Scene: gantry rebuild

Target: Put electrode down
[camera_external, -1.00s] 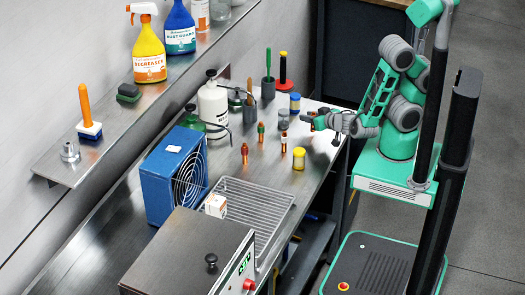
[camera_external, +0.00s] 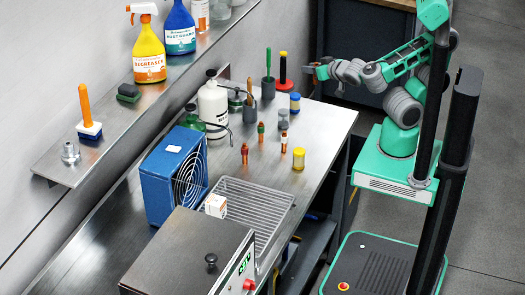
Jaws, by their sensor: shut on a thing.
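My gripper (camera_external: 313,70) is at the end of my outstretched arm, high above the far right end of the steel bench. It is shut on a small dark and orange piece, which I take to be the electrode; the fingers hide most of it. Similar copper-coloured pieces stand upright on the bench: one with a red top (camera_external: 244,154), one with a green top (camera_external: 261,132) and one with a pale top (camera_external: 284,140). The held piece is clear of the bench top (camera_external: 325,125).
A yellow pot (camera_external: 299,158), a blue-and-yellow pot (camera_external: 295,103), a green-handled brush (camera_external: 268,83) and a red-and-black stand (camera_external: 283,78) are on the bench. A wire rack (camera_external: 262,205) and blue fan (camera_external: 172,175) are nearer. The bench's right end is bare.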

